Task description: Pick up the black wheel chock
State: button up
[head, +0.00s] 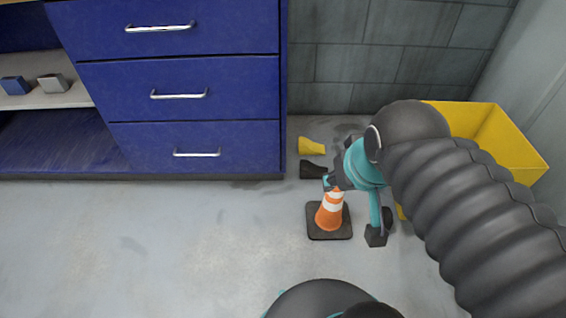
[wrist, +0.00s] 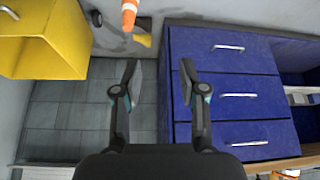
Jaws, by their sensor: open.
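The black wheel chock (head: 313,169) lies on the floor near the right end of the blue cabinet, just in front of a yellow chock (head: 311,146). In the wrist view a dark shape that looks like the black chock (wrist: 144,23) shows at the top, beside the yellow chock (wrist: 142,39). My gripper (head: 334,179) is to the right of the black chock in the head view, and its fingers are partly hidden there. In the wrist view my gripper (wrist: 159,69) is open with nothing between the fingers.
An orange and white cone (head: 330,212) on a black base stands close in front of the black chock. A yellow bin (head: 520,150) is at the right, partly behind my arm. The blue cabinet (head: 235,130) stands at the left. The front left floor is clear.

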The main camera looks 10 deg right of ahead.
aim_at(308, 170)
jog(key=i, duration=0.9)
jog(key=z, duration=0.25)
